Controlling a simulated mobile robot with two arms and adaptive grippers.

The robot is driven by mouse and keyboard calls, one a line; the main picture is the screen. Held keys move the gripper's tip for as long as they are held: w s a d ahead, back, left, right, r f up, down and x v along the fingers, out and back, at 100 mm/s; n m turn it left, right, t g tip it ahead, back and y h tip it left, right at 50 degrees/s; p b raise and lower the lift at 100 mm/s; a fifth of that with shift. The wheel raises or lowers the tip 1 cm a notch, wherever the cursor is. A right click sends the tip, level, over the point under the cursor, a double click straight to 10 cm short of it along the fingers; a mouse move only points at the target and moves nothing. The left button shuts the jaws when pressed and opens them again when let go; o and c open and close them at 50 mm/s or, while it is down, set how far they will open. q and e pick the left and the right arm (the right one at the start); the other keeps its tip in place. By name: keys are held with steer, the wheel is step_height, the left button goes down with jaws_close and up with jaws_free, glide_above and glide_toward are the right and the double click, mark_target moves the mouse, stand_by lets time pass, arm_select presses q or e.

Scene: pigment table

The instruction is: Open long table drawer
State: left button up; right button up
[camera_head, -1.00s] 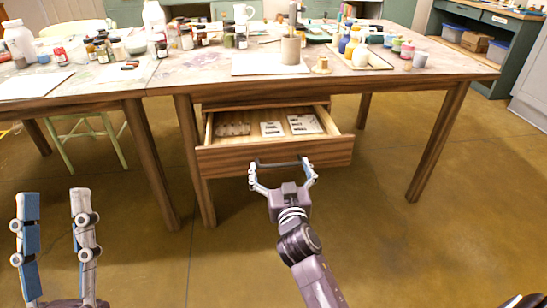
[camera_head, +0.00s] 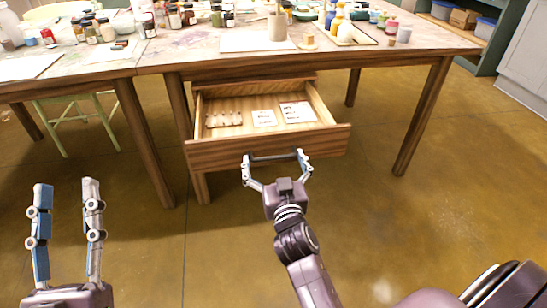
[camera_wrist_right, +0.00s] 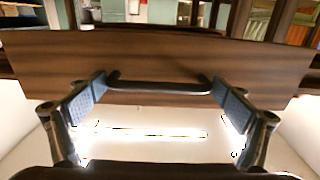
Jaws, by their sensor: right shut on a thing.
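The long table drawer (camera_head: 262,155) is pulled out from under the table. Its wooden front has a dark bar handle (camera_head: 272,157). Inside the drawer lie a beige piece with small shapes (camera_head: 224,118) and two pale printed cards (camera_head: 264,118). My right gripper (camera_head: 274,163) is shut on the handle, one finger at each end of the bar. The right wrist view shows the handle (camera_wrist_right: 160,86) between the fingertips, in front of the drawer front (camera_wrist_right: 150,55). My left gripper (camera_head: 66,205) is open and empty at the lower left, away from the drawer.
The tabletop (camera_head: 190,50) carries several jars, bottles and a board (camera_head: 258,42). Table legs (camera_head: 424,115) stand on both sides of the drawer. A green chair (camera_head: 75,115) is under the left table. The floor in front of the drawer is clear.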

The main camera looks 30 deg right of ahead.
steer(key=o, duration=1.4)
steer(key=shift+a, duration=0.1)
steer(key=shift+c, duration=0.2)
step_height(320, 180, up, 10)
steer(key=shift+r, duration=0.1)
